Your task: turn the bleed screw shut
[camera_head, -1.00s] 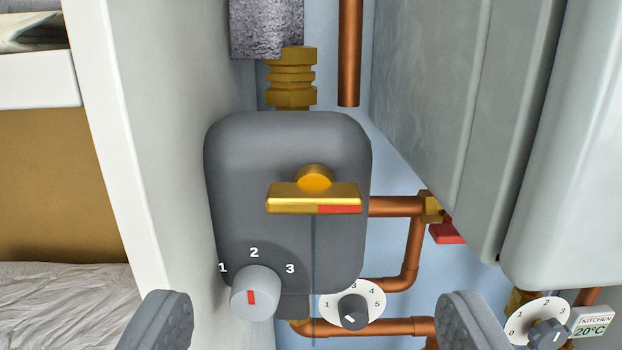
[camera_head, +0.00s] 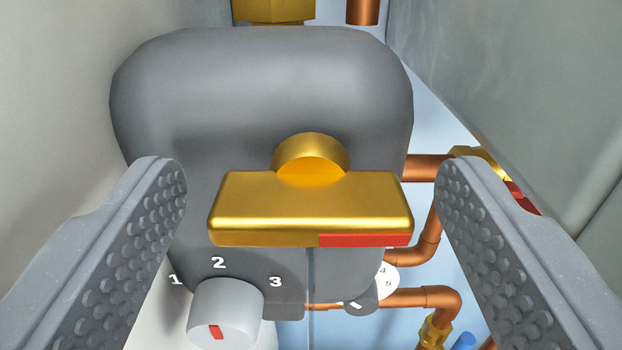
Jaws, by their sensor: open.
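The bleed screw looks to be the brass bar handle (camera_head: 300,205) on a round brass stem, on the front of a grey rounded pump body (camera_head: 230,90). The bar lies level across the picture, with a red mark along the right half of its lower edge. My gripper (camera_head: 310,185) is open and empty. One finger stands to the left of the bar and the other to its right, with a gap at each end. I cannot tell whether the fingertips are level in depth with the bar.
A grey knob (camera_head: 225,315) with a red mark and numbers 1 to 3 sits below left. A white dial (camera_head: 385,278) shows behind the pump body. Copper pipes (camera_head: 410,297) run at right. Pale walls (camera_head: 60,90) close in on both sides.

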